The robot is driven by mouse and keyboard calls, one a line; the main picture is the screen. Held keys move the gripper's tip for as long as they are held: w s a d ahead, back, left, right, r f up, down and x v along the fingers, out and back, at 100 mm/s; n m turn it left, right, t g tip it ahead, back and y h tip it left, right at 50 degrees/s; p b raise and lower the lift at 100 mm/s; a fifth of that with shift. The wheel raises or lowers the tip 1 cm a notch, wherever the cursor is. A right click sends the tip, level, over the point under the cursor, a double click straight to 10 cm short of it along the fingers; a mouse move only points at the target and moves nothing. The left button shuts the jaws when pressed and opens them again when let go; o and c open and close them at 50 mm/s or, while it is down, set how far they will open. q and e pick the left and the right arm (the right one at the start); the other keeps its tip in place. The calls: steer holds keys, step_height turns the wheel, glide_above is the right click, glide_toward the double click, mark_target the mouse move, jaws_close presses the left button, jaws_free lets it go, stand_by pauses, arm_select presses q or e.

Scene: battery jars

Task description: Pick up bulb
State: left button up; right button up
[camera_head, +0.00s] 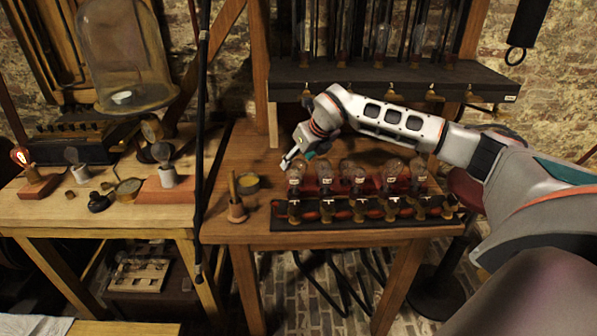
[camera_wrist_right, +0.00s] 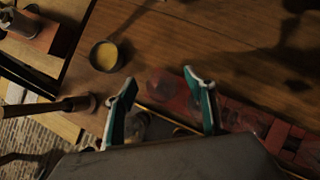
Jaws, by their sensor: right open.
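Several clear glass bulbs or jars stand in a row in a red rack (camera_head: 338,186) on the right-hand wooden table. The leftmost glass bulb (camera_head: 295,174) is just below my right gripper (camera_head: 298,159). In the right wrist view the right gripper (camera_wrist_right: 162,104) has its two teal-lined fingers spread apart. A dim rounded glass shape (camera_wrist_right: 138,127) shows low between the fingers, partly hidden by the gripper body; I cannot tell whether it touches them. The red rack (camera_wrist_right: 236,112) lies beside the right finger. My left gripper is not in view.
A small bowl with yellow contents (camera_head: 247,182) and a wooden-handled tool (camera_head: 236,203) stand left of the rack. A dark shelf (camera_head: 390,78) is behind the arm.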

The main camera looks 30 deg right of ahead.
steer(key=shift+w+f, duration=0.1)
steer(key=c, duration=1)
